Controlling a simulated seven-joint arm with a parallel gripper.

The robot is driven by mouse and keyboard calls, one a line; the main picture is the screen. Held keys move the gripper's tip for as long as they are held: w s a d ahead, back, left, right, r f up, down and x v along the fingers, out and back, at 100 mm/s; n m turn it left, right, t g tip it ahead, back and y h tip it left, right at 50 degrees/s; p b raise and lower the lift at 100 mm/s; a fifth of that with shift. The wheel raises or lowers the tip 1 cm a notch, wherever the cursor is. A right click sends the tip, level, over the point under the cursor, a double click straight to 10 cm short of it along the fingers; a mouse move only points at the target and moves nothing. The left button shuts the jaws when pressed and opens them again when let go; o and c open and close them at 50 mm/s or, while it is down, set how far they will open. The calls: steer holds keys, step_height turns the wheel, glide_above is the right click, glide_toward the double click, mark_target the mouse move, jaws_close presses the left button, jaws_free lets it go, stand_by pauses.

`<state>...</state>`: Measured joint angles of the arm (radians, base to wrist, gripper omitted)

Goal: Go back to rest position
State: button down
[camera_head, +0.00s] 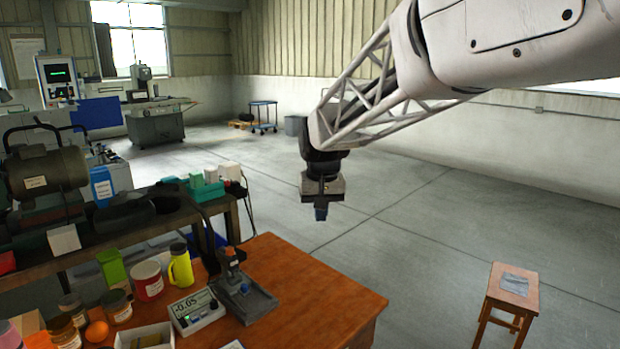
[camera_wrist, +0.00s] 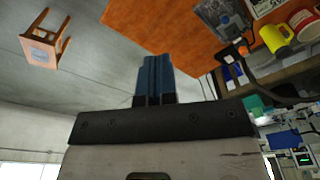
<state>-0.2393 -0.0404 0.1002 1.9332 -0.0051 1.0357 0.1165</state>
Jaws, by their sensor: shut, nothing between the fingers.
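My gripper (camera_head: 321,213) hangs in the air in the head view, pointing down, behind and above the far edge of the orange-brown wooden table (camera_head: 315,290). Its short blue fingers are shut together with nothing between them. In the wrist view the blue fingers (camera_wrist: 155,78) stand side by side, closed. The gripper touches nothing. My arm reaches in from the upper right.
On the table are a grey gauge stand (camera_head: 243,290), a display box reading -0.05 (camera_head: 195,312), a yellow jug (camera_head: 180,268) and a red mug (camera_head: 148,281). A dark bench with a motor (camera_head: 45,175) stands left. A wooden stool (camera_head: 512,288) stands right. Open floor surrounds the gripper.

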steer(key=s+d+f, duration=0.2)
steer(key=s+d, duration=0.3)
steer(key=s, duration=0.6)
steer(key=s+d+f+m+t, duration=0.1)
steer(key=s+d, duration=0.4)
steer(key=s, duration=0.7)
steer(key=s+d+f, duration=0.4)
steer(key=s+d, duration=0.2)
steer(key=s, duration=0.6)
steer(key=shift+m, duration=0.3)
